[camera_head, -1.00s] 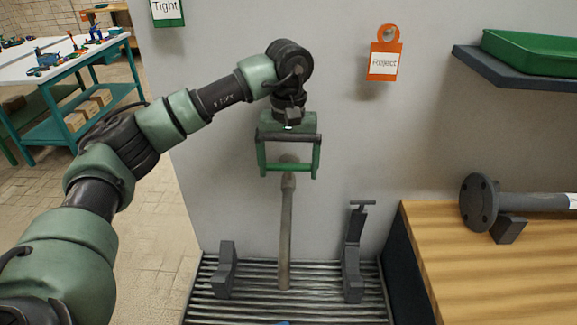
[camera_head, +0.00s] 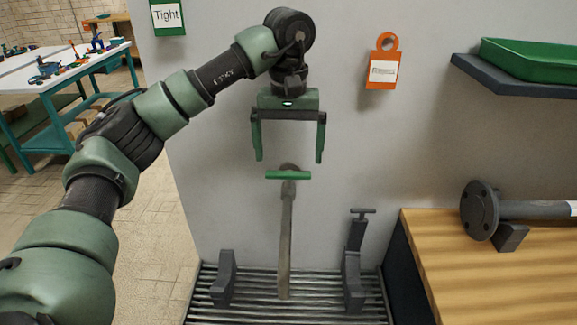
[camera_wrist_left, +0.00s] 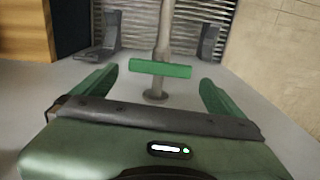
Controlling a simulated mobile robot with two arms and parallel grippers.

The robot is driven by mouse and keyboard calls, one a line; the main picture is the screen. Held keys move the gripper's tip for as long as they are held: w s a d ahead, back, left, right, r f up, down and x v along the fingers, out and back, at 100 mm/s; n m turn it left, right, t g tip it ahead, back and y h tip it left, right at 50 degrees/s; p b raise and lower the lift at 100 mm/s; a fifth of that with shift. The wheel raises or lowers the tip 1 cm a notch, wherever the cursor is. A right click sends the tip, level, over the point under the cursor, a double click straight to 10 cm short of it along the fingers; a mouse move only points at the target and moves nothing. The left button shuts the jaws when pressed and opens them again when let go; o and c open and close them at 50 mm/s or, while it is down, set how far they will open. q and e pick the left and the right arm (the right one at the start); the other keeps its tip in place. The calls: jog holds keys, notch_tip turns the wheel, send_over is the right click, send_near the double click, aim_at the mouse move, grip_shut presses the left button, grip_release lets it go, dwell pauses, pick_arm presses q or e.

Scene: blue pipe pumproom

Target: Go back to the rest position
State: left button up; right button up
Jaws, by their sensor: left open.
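My left gripper (camera_head: 289,158) is open and empty in front of the grey wall, its two green fingers pointing down. Just below its fingertips in the head view is a green bar handle (camera_head: 289,175), level and apart from the fingers. The handle sits across the upper part of a grey upright pipe (camera_head: 286,240) that comes down to a slatted grate. In the left wrist view, the green handle (camera_wrist_left: 160,68) lies between and beyond the open fingers (camera_wrist_left: 158,88). My right gripper is not in view.
Two dark brackets (camera_head: 223,280) (camera_head: 354,262) stand on the grate (camera_head: 255,310). A wooden bench (camera_head: 490,275) with a flanged pipe (camera_head: 480,210) is at right, below a shelf with a green tray (camera_head: 530,62). An orange Reject tag (camera_head: 382,72) and a green Tight tag (camera_head: 167,16) hang on the wall.

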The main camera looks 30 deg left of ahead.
pick_arm(q)
jog(key=shift+r, duration=0.7)
